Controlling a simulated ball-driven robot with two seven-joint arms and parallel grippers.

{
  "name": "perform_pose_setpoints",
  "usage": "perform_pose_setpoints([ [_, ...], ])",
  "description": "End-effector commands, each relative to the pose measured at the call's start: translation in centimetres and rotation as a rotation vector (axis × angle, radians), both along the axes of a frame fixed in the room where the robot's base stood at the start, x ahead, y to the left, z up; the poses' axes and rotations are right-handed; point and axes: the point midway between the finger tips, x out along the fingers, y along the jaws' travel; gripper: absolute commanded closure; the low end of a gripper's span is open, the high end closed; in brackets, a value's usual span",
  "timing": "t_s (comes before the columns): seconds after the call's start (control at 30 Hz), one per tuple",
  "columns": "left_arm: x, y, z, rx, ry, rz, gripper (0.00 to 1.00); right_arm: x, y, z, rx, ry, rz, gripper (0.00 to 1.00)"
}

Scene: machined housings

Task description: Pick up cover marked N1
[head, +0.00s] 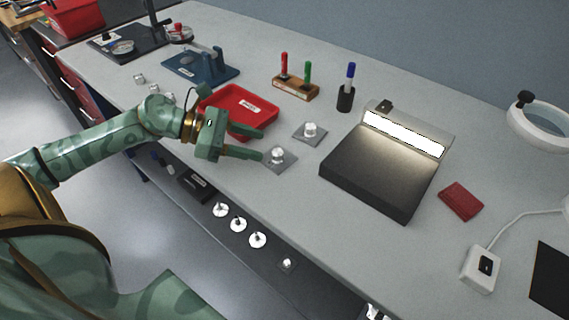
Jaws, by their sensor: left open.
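No N1 marking is readable, so I cannot tell which piece is the cover. A shiny metal piece on a grey square plate (279,157) lies on the bench. A second similar piece on a plate (310,131) lies just behind it to the right. My left gripper (262,144) is open, its two green fingers pointing right, and the nearer finger's tip is close to the nearer plate. Nothing shows between the fingers. I cannot tell whether the tip touches the plate. My right gripper is not in view.
A red tray (262,104) lies behind my left gripper. A wooden holder (296,88) with pens, a dark pen cup (345,98) and a black lit box (376,177) stand beyond. Several small pieces lie on a lower shelf (318,288). A red pad (461,201) lies right.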

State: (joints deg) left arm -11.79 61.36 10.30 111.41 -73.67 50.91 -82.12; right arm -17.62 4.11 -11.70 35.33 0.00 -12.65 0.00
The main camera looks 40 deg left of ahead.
Motion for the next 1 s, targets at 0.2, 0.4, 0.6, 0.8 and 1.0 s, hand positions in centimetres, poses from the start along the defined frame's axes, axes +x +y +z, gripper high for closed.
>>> perform_pose_setpoints([
  [0.2,1.0,-1.4,-1.0,0.0,0.0,0.0,0.52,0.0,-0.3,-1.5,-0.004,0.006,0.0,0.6],
  [0.4,2.5,-3.3,-3.0,0.0,0.003,-0.001,0.52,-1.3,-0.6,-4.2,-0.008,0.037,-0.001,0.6],
  [0.6,3.5,-4.8,-3.2,-0.001,0.001,0.0,0.52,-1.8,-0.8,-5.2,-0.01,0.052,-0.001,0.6],
  [0.8,3.5,-4.9,-2.9,-0.001,0.0,0.001,0.52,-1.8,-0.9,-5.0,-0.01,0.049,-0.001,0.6],
  [1.0,3.5,-4.9,-2.9,-0.001,0.0,0.001,1.0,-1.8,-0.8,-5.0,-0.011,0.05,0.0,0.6],
])
